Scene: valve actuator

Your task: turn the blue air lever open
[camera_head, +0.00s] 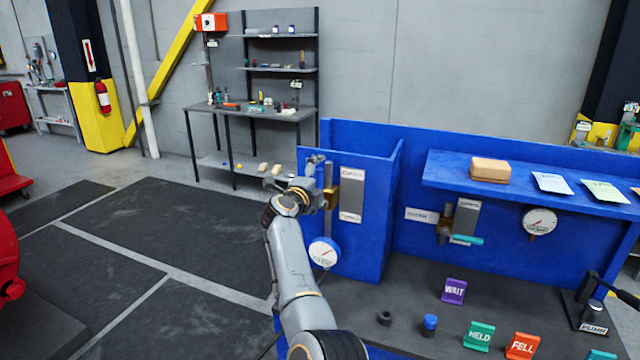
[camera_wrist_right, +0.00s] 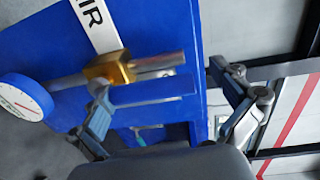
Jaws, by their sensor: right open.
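The blue air lever (camera_wrist_right: 152,93) is a flat blue bar in the right wrist view, running from a brass valve body (camera_wrist_right: 108,68) towards the middle of the picture. A white label reading "IR" is beside the valve. My right gripper (camera_wrist_right: 165,100) is open. Its fingers stand on either side of the lever's length, one near the valve and one beyond the lever's free end; I cannot tell whether either touches. In the head view, my right gripper (camera_head: 314,180) is at the brass valve (camera_head: 332,197) on the blue panel and hides the lever. My left gripper is not in view.
A round gauge (camera_head: 324,252) hangs below the valve. A second valve with a teal lever (camera_head: 467,239) is on the back panel. Several coloured tags, such as the purple WAIT tag (camera_head: 454,291), stand on the dark bench top. A blue shelf (camera_head: 530,187) juts out above it.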

